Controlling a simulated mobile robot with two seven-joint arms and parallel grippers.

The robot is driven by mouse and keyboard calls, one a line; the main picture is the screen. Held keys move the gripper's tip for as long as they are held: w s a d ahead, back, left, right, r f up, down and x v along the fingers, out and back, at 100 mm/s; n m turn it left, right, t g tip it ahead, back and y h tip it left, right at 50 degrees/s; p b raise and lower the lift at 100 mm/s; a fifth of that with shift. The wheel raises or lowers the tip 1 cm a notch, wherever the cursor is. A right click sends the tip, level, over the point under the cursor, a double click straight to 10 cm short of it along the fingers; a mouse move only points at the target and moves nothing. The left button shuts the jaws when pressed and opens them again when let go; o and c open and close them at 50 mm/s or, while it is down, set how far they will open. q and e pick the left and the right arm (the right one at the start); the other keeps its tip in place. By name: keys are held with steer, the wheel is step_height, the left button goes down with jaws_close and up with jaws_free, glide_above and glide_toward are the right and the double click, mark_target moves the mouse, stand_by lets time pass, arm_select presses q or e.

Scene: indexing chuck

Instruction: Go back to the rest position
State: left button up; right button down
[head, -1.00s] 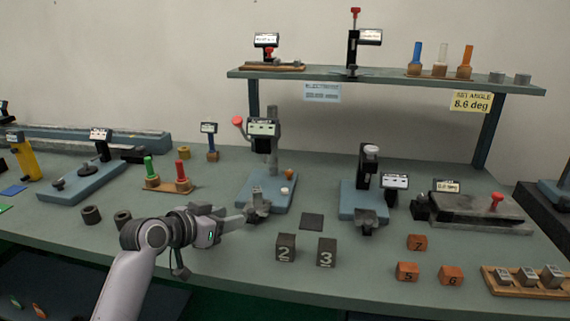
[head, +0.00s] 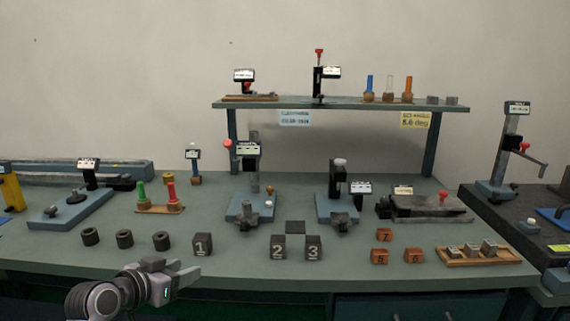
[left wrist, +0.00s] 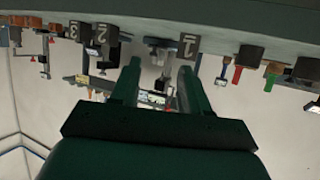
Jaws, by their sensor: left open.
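My left gripper (head: 176,267) is in front of the bench's near edge at the lower left of the head view. It is open and empty. In the left wrist view, which looks upside down, its two fingers (left wrist: 158,82) stand apart with nothing between them. The dark block marked 1 (head: 203,244) stands on the bench just beyond the gripper, apart from it. The blocks marked 2 (head: 278,247) and 3 (head: 314,248) stand to its right. My right gripper is in neither view.
The bench (head: 250,268) has a clear front strip. Blue-based fixtures (head: 252,206) stand behind the blocks. Orange blocks (head: 380,256) and a wooden tray (head: 480,262) are at the right. A shelf (head: 340,104) spans the back.

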arm_select(q)
steer(key=s+f+n+g+y, duration=0.1)
steer(key=s+f+n+y, duration=0.15)
steer(key=s+f, duration=1.65)
steer(key=s+d+f, duration=0.1)
steer(key=s+f, duration=0.4)
steer(key=s, duration=0.5)
steer(key=shift+d+g, duration=0.4)
